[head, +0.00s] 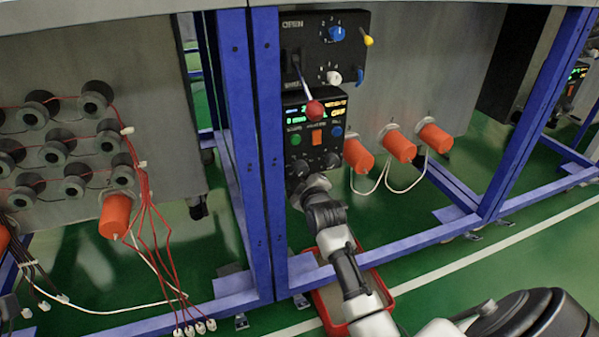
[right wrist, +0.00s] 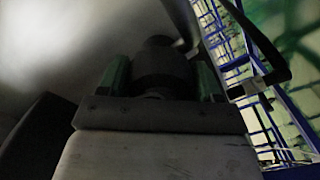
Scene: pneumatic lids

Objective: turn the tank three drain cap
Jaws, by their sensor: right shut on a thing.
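My right arm reaches up from the bottom of the head view to the tank front just below the control box. My right gripper (head: 308,186) is there; it also shows in the right wrist view (right wrist: 162,85). Its two green-padded fingers are shut on a dark round piece, which I take to be the drain cap (right wrist: 160,62), one finger on each side. In the head view the cap is hidden behind the gripper. How far the cap is turned cannot be told. My left gripper is not in view.
The control box (head: 313,125) has knobs, lit displays and a red-knobbed lever (head: 314,109). Several orange cylinders (head: 399,148) stick out of the tank, with white cables hanging near. Blue frame posts (head: 268,150) stand just left. A red tray (head: 322,307) lies on the floor below my arm.

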